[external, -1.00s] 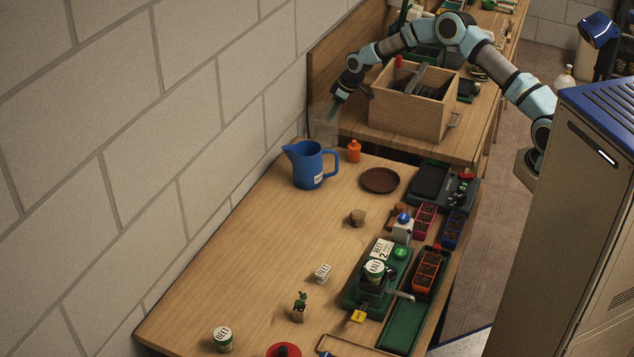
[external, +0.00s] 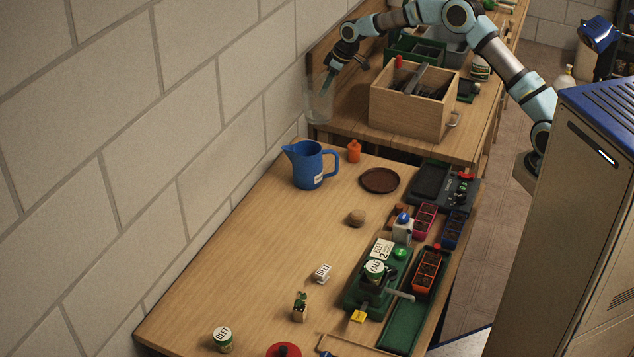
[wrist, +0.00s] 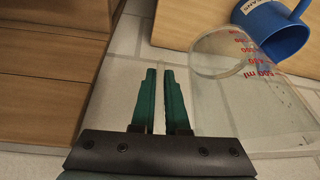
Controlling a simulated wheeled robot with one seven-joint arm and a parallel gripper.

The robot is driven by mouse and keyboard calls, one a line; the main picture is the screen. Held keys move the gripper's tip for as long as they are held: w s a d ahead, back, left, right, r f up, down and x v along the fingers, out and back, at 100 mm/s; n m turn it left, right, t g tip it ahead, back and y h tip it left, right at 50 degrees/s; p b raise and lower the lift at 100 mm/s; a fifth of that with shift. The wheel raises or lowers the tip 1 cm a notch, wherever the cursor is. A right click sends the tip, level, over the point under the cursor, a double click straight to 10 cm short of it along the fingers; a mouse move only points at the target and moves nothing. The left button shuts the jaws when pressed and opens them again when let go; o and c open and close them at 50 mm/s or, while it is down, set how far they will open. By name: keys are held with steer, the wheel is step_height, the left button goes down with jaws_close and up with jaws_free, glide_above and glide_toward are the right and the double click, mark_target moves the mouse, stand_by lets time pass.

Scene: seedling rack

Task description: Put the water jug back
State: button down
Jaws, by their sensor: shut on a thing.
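The water jug is a clear measuring jug with red volume marks; it fills the right side of the wrist view (wrist: 215,105) and shows faintly in the external view (external: 319,106). My gripper (external: 328,84) is shut on it at its side, seemingly at the handle. In the wrist view, the green fingers of my gripper (wrist: 160,75) are close together with a thin clear strip between them. The jug looks upright, near the block wall at the far bench's left corner. I cannot tell whether its base touches the bench.
A wooden box (external: 411,100) with dark contents stands on the far bench, right of the jug. A blue jug (external: 311,165), an orange bottle (external: 354,151) and a brown saucer (external: 380,180) stand on the near bench. Its left half is largely clear.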

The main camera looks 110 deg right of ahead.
steer(key=w+a+n+y+b, duration=0.1)
steer(key=w+a+b, duration=0.5)
steer(key=w+a, duration=0.95)
steer(key=w+a+n+b, duration=0.2)
steer(key=w+a+b, duration=0.5)
steer(key=w+a, duration=0.85)
steer(key=s+a+f+p, duration=0.1)
steer(key=f, duration=0.4)
steer(key=s+a+f+p, duration=0.1)
steer(key=f, duration=0.4)
steer(key=s+a+f+p, duration=0.1)
steer(key=f, duration=0.4)
steer(key=shift+s+a, duration=0.15)
steer(key=shift+a, duration=0.25)
steer(key=shift+f, duration=0.15)
steer(key=c, duration=0.9)
jaws_free()
